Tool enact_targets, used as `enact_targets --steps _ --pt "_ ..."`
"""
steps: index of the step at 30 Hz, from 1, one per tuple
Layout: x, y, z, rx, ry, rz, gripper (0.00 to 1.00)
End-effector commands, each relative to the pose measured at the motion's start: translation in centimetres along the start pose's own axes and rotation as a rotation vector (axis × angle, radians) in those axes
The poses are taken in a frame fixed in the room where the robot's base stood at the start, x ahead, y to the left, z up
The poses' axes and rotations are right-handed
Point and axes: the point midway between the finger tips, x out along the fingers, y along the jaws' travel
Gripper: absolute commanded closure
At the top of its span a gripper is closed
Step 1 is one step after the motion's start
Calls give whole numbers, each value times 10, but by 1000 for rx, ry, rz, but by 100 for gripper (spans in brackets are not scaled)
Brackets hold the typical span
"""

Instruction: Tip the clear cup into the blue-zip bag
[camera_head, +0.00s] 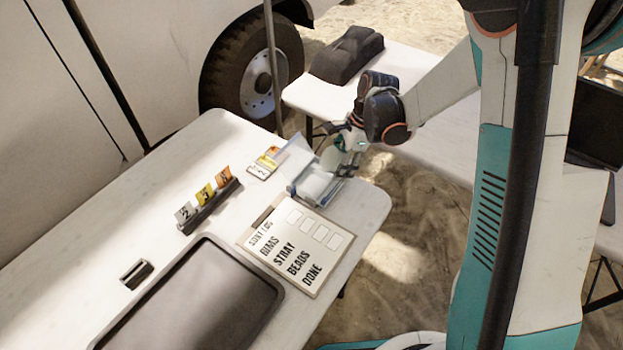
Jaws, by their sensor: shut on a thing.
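My gripper (340,154) is at the far right end of the white table, shut on what looks like the clear cup (331,160). The cup is small and see-through, so its tilt and contents cannot be made out. Just below and left of the gripper is a clear bag with blue edging (306,196), which looks like the blue-zip bag, with a pale inside. The gripper and cup overlap the bag's far right side in this view. I cannot tell whether the cup touches the bag.
A sorting board (297,262) lies just in front of the bag. A black case (346,54) lies on another table behind.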

Motion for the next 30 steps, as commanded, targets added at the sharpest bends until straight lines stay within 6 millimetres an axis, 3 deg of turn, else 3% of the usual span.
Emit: enact_targets --steps 30 --pt "6 0 0 -1 138 0 63"
